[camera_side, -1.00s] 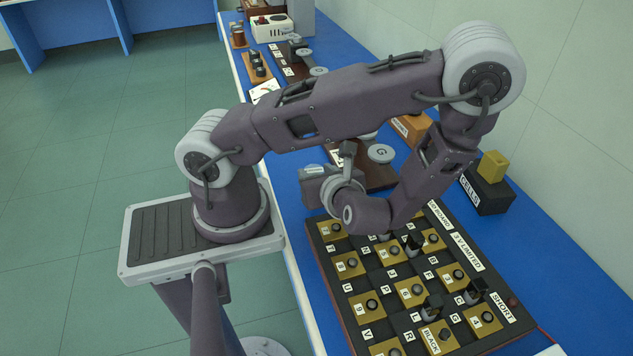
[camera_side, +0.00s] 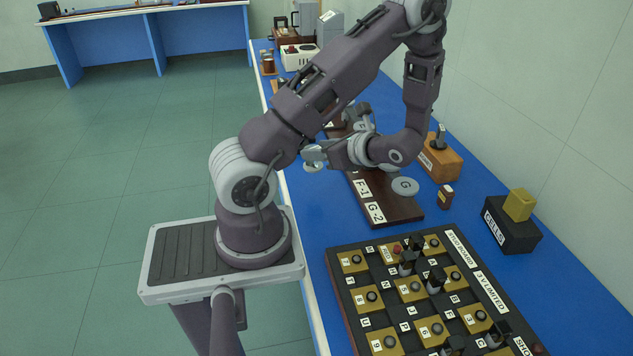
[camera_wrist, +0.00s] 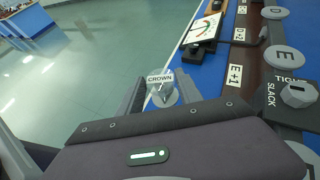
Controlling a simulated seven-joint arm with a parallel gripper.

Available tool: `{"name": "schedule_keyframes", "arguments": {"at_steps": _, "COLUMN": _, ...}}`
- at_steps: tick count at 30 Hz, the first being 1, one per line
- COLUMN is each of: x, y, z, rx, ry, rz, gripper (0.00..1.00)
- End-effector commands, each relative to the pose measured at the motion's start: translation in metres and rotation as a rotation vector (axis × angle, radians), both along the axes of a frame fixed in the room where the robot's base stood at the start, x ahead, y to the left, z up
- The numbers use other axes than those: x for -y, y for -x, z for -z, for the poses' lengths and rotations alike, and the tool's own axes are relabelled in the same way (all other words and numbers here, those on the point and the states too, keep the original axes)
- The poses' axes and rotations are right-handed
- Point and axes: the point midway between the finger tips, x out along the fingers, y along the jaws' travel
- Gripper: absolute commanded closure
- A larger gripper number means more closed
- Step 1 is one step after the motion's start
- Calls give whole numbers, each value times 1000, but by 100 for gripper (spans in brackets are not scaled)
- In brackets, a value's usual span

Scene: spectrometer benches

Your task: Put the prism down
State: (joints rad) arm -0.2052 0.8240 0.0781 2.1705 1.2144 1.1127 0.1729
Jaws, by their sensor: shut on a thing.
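My gripper (camera_wrist: 160,95) is shut on the prism (camera_wrist: 164,99), a small clear piece with a white tag reading CROWN (camera_wrist: 160,79). In the wrist view the prism sits between the fingertips, over or near the left edge of the blue bench. In the side view my gripper (camera_side: 314,155) is held out at the bench's left edge, left of the brown board (camera_side: 388,207) labelled F-1 and G-2.
Round grey discs E (camera_wrist: 286,60), D (camera_wrist: 275,13) and G (camera_side: 404,187) stand by the brown boards. A dark TIGHT/SLACK block (camera_wrist: 291,101) is at right. A meter (camera_wrist: 203,28) lies ahead. A black board with brass plates (camera_side: 376,278) and CELLS box (camera_side: 510,232) are nearer.

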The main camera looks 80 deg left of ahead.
Motion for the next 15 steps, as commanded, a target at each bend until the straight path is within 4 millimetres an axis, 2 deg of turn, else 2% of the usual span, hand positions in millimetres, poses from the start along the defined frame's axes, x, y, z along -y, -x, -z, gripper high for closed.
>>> {"name": "schedule_keyframes", "arguments": {"at_steps": 1, "x": 0, "y": 1, "z": 11, "rx": -6, "ry": 1, "rz": 1, "gripper": 100}}
{"name": "schedule_keyframes", "arguments": {"at_steps": 9, "x": 1, "y": 0, "z": 60, "rx": -2, "ry": 0, "rz": 2, "gripper": 100}}
{"name": "schedule_keyframes", "arguments": {"at_steps": 15, "x": 1, "y": 0, "z": 67, "rx": 2, "ry": 0, "rz": 1, "gripper": 100}}
